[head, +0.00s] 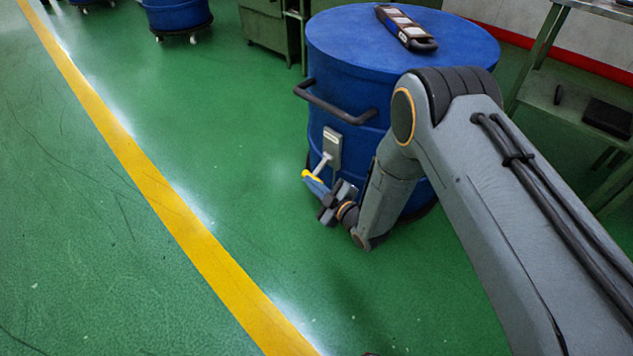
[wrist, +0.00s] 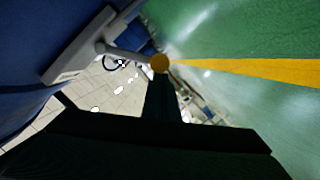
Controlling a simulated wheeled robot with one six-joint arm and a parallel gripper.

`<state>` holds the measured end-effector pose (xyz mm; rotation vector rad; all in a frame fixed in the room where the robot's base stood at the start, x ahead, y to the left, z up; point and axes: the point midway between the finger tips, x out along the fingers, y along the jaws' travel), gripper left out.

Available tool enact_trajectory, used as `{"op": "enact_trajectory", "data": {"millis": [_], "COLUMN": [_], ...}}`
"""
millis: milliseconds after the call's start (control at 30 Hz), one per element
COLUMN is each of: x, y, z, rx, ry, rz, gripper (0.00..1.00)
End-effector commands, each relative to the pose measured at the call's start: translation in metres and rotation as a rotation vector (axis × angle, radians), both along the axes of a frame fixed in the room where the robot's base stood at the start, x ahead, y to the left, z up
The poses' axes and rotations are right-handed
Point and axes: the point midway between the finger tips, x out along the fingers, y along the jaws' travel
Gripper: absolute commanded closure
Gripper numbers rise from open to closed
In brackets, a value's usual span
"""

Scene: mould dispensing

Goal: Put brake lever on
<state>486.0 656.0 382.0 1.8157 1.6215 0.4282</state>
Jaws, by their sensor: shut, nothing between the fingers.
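The brake lever (head: 323,164) is a thin grey rod on a grey plate (head: 332,148) fixed to the side of the blue drum (head: 350,60). It ends in a yellow tip. In the wrist view the lever (wrist: 125,52) reaches right from its plate (wrist: 80,52) to a round yellow knob (wrist: 159,63). My gripper (head: 316,185) is low beside the drum, just below the yellow tip. In the wrist view my gripper (wrist: 161,82) is shut and empty, its dark fingertips right at the knob. Whether they touch it I cannot tell.
A black handle (head: 335,108) sticks out from the drum above the lever. A dark handheld device (head: 406,27) lies on the drum's lid. A bench (head: 605,95) stands at the right. The green floor left of the drum is clear, with a yellow line (head: 150,185).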

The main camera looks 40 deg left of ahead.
Motion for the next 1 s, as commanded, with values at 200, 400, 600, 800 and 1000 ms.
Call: {"op": "enact_trajectory", "data": {"millis": [200,400,600,800,1000], "x": [0.002,0.002,-0.004,-0.017,-0.024], "y": [-0.001,-0.001,-0.001,-0.002,-0.044], "z": [-0.002,-0.002,0.008,0.031,0.035], "rx": [-0.004,-0.004,-0.004,-0.002,-0.003], "ry": [0.002,0.002,0.002,0.001,0.003], "rz": [-0.005,-0.006,-0.006,-0.007,-0.010], "gripper": [1.00,1.00,1.00,1.00,1.00]}}
